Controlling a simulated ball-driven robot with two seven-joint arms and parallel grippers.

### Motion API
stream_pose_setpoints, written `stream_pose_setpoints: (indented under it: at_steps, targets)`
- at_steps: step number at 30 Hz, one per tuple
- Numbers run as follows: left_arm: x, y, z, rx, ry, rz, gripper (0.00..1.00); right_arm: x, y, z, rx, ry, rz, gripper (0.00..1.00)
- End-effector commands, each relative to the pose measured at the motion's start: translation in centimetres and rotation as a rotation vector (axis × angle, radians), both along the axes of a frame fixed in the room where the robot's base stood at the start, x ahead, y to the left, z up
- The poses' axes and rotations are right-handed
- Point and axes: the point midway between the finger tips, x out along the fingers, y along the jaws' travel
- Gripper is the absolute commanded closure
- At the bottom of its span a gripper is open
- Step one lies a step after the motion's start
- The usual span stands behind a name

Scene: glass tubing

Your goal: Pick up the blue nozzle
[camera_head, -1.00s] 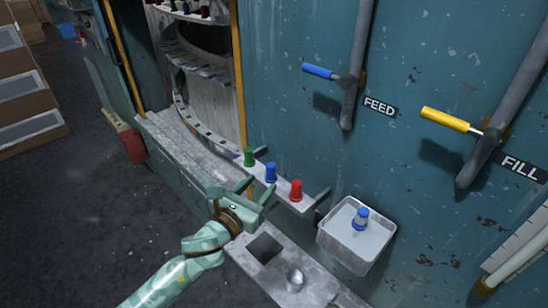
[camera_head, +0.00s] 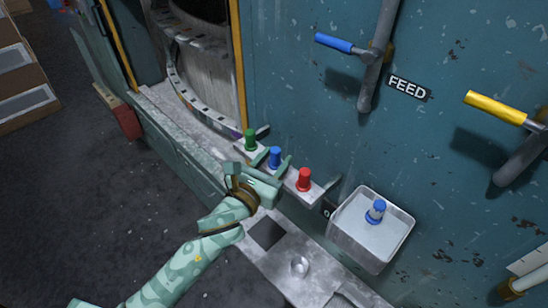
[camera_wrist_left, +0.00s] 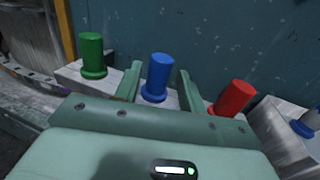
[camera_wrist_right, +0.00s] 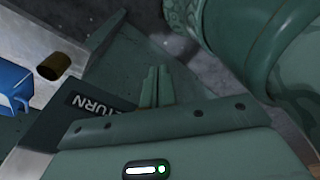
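The blue nozzle (camera_head: 275,155) stands upright on a grey shelf (camera_head: 322,187), between the green nozzle (camera_head: 250,139) and the red nozzle (camera_head: 304,179). My left gripper (camera_head: 275,163) is open, its fingers pointing at the blue nozzle. In the left wrist view the blue nozzle (camera_wrist_left: 159,75) shows between the two spread fingers of the left gripper (camera_wrist_left: 159,88); I cannot tell whether they touch it. My right gripper (camera_wrist_right: 158,86) shows only in the right wrist view, its fingers together with nothing visible between them.
A white tray (camera_head: 347,243) on the wall holds a blue-topped piece (camera_head: 376,211). The blue-handled FEED lever (camera_head: 334,42) and yellow-handled lever (camera_head: 495,107) are on the wall. A metal ledge (camera_head: 285,263) with a square hole lies below. A blue object (camera_wrist_right: 16,83) is near my right gripper.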

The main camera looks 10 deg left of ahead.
Motion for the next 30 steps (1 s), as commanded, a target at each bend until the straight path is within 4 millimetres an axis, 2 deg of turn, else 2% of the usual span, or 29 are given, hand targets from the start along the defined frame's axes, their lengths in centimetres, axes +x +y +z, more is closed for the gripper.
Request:
stream_pose_setpoints:
  at_steps: [1,3,4,17,20,27,30]
  targets:
    - [0.0,0.0,0.0,0.0,0.0,0.0,0.75,-0.7,-0.1,0.0,-0.001,0.01,0.0,1.0]
    - [0.0,0.0,0.0,0.0,0.0,0.0,0.95,-1.5,-0.3,-0.1,-0.004,0.022,0.001,1.0]
    - [0.0,0.0,0.0,0.0,0.0,0.0,1.0,-1.6,-0.3,-0.1,-0.005,0.024,0.001,1.0]
    - [0.1,0.1,0.4,0.003,0.0,0.002,1.0,-0.6,-0.7,0.1,-0.01,0.009,0.002,1.0]
    - [0.1,0.1,2.1,0.003,-0.004,0.0,1.0,-0.6,-0.7,0.5,-0.01,0.01,0.002,1.0]
    - [0.0,0.1,7.6,0.002,-0.007,-0.001,1.0,-0.5,-0.7,1.6,-0.01,0.009,0.002,1.0]
    - [0.0,0.1,9.1,0.002,-0.005,0.0,1.0,-0.6,-0.7,1.9,-0.009,0.01,0.002,1.0]
